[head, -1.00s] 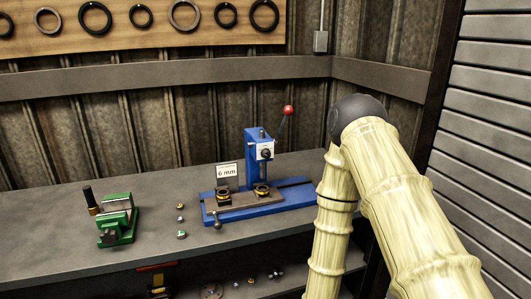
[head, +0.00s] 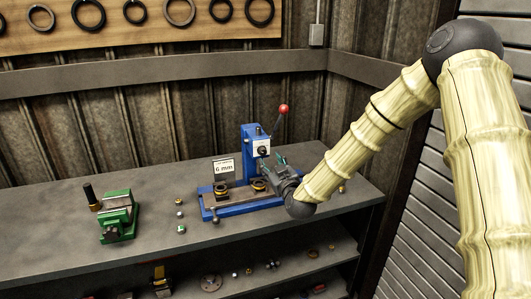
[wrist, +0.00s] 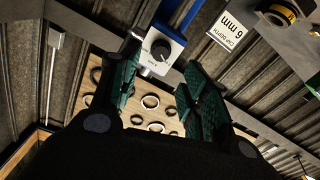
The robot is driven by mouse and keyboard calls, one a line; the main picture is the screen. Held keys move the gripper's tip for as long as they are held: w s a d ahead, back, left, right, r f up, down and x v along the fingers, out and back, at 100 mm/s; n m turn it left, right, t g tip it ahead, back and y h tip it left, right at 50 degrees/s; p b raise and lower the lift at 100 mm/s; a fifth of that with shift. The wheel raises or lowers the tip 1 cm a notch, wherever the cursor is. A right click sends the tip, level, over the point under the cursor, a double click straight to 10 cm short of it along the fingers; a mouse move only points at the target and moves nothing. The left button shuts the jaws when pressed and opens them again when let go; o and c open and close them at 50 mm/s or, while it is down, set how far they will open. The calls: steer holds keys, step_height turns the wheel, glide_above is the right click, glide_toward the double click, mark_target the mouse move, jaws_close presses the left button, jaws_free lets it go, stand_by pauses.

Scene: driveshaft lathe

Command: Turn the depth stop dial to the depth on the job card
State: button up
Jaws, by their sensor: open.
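The depth stop dial (head: 263,150) is a dark knob on a white plate on the blue press (head: 249,150). In the wrist view the dial (wrist: 161,50) shows beyond and between my fingers. A light mark shows on the knob, but I cannot read its setting. The job card (head: 224,167) reads 6 mm and stands left of the press column; it also shows upside down in the wrist view (wrist: 228,33). My gripper (head: 277,162) is open and empty, just right of and below the dial. Its green fingertips (wrist: 162,62) appear apart from the knob.
A red-knobbed lever (head: 283,108) rises right of the press column. A green vise (head: 118,217) stands at the left of the bench (head: 60,232), with several small parts between. Rings hang on a wooden board (head: 160,35). The bench front-left is clear.

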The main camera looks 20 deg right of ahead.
mark_target(264, 152)
steer(key=w+p, duration=0.2)
steer(key=w, duration=0.6)
steer(key=shift+a, duration=0.15)
jaws_close()
